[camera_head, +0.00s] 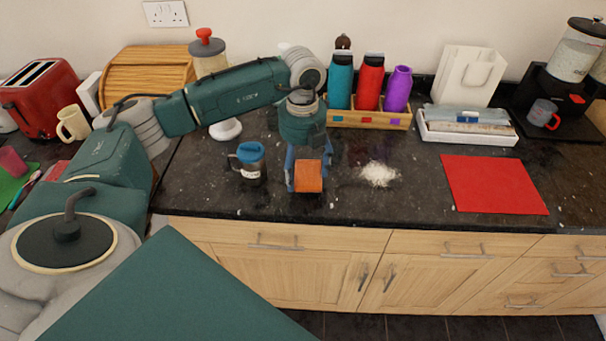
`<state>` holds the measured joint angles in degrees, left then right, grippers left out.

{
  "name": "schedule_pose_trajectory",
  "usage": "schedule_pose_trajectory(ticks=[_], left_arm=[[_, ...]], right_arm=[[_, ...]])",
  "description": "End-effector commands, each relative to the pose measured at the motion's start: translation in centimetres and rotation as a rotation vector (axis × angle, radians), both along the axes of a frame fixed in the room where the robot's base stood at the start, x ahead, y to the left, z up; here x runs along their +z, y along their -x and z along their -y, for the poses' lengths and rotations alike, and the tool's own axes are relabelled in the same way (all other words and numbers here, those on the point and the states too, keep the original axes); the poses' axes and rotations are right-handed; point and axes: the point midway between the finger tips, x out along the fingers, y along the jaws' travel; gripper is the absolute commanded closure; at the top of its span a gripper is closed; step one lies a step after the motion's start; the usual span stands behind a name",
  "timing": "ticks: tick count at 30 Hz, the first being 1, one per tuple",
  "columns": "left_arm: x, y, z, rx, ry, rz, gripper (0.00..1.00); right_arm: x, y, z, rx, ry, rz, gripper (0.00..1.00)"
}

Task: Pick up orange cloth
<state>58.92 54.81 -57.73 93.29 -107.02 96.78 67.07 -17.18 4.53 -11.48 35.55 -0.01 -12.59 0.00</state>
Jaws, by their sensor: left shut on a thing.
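The orange cloth (308,177) is a small, folded orange piece near the front edge of the dark counter, left of a white powder spill. My left gripper (306,172) points down over it from above, with its blue fingers on either side, and is shut on the cloth. I cannot tell whether the cloth is clear of the counter. My right gripper is not in view.
A dark mug with a blue lid (249,161) stands close to the left of the gripper. White powder (378,174) lies to the right. A wooden rack (392,118) with bottles stands behind. A red mat (491,184) lies flat at the right.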

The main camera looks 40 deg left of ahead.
Motion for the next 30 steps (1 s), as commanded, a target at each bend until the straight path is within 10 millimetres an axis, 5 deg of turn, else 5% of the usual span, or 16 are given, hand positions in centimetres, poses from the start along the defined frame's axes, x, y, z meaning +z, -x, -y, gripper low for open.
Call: schedule_pose_trajectory(ticks=[15, 21, 30], left_arm=[[14.2, -0.1, -0.1, 0.001, -0.002, 0.007, 0.52], [17.1, -0.1, -0.1, 0.000, -0.001, 0.004, 0.52], [18.1, 0.0, 0.0, 0.000, -0.001, 0.001, 0.52]], right_arm=[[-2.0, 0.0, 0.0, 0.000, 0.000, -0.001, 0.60], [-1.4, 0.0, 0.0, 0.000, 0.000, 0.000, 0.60], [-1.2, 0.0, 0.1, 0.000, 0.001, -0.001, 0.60]])
